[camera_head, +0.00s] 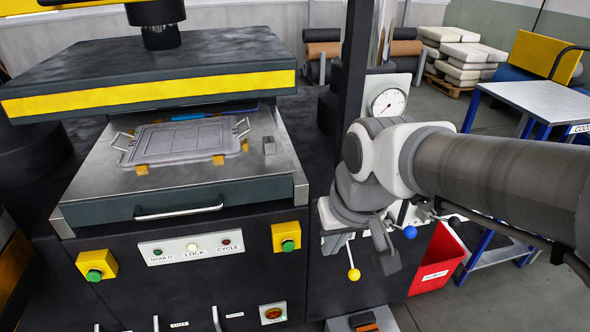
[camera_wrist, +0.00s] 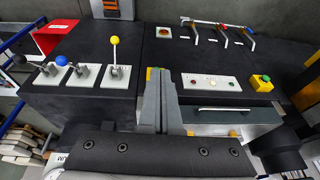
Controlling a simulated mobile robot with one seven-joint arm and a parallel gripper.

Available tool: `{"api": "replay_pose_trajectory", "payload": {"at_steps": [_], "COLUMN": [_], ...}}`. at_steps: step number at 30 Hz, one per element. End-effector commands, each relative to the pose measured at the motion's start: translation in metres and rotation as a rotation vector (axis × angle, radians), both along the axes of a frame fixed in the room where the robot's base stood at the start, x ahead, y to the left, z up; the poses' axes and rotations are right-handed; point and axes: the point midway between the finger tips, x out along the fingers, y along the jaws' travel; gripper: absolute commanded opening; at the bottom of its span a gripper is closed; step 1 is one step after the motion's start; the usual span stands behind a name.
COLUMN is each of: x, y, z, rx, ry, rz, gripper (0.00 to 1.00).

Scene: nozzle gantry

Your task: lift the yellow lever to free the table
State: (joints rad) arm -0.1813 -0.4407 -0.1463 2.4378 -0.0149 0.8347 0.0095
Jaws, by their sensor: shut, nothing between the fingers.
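The yellow lever has a round yellow knob (camera_head: 354,274) on a thin pale rod. In the head view it hangs downward on the panel below the gauge. In the wrist view the lever (camera_wrist: 114,52) rises from a white plate, left of my fingers. My gripper (camera_head: 388,262) is in front of the panel, just right of the yellow knob in the head view. Its fingers (camera_wrist: 158,72) are together and empty, apart from the lever. The steel table (camera_head: 92,192) is under the press head and carries a grey mould tray (camera_head: 180,141). My wrist hides part of the lever panel.
A blue-knobbed lever (camera_head: 410,232) is right of the yellow one; a black-knobbed lever (camera_wrist: 20,60) is beyond it. A red bin (camera_head: 437,258) hangs at the right. Button boxes (camera_head: 286,237) and a lamp panel (camera_head: 190,247), its LOCK lamp pale and bright, are on the press front.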

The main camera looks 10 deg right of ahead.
Motion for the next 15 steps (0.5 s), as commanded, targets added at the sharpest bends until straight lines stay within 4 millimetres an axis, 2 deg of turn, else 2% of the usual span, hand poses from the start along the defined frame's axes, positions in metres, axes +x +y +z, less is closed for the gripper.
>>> {"api": "replay_pose_trajectory", "payload": {"at_steps": [1,15], "x": [0.006,0.045], "y": [0.003,0.012], "z": [-0.021,-0.161], "rx": [-0.002,-0.130], "ry": [0.039,0.289], "rz": [0.010,0.055], "gripper": [0.00,0.00]}}
